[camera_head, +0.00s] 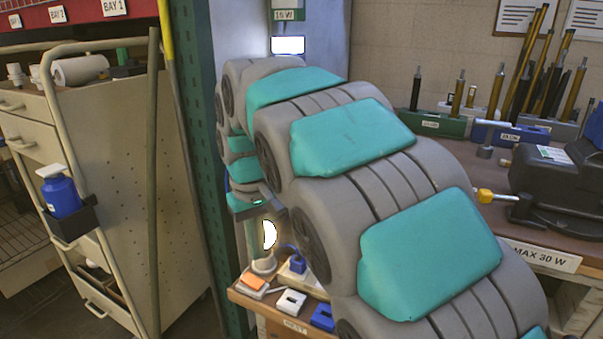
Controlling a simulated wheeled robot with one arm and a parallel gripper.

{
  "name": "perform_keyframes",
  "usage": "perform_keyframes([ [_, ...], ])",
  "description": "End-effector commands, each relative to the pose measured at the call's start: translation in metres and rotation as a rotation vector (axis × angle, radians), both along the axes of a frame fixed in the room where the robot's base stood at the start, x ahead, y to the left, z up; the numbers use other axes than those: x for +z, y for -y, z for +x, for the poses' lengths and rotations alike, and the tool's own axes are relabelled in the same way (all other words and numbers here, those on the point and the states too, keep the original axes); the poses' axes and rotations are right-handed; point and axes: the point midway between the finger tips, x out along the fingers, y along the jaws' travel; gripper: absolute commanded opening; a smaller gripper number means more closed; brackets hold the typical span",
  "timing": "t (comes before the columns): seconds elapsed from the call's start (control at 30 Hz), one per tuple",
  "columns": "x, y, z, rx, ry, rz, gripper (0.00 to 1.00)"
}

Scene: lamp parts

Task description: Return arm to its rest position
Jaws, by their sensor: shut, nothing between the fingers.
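My arm, grey with teal pads, fills the middle of the view, arching from the lower right to the upper middle and bending down at its far end. My gripper (274,212) is small and partly hidden behind the arm's links. It is shut and empty, just above a glowing white lamp part (269,235). This stands by a green post on a pale round base (263,266) at the bench's left end. I cannot tell whether the gripper touches the lamp.
A white block (290,302), a blue block (322,317) and an orange-topped piece (252,280) lie on the wooden bench near the lamp. A beige cabinet (110,170) stands left. Racks of rods (440,124) and a black vise-like tool (560,185) are at right.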

Motion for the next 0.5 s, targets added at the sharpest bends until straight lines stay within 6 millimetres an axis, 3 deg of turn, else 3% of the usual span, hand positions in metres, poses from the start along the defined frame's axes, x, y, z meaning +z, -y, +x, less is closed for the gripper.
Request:
perform_keyframes([
  [0.27, -0.006, 0.104, -0.035, -0.201, -0.026, -0.018, 0.0],
  [0.5, -0.027, 0.188, -0.097, -0.375, -0.062, -0.031, 0.0],
])
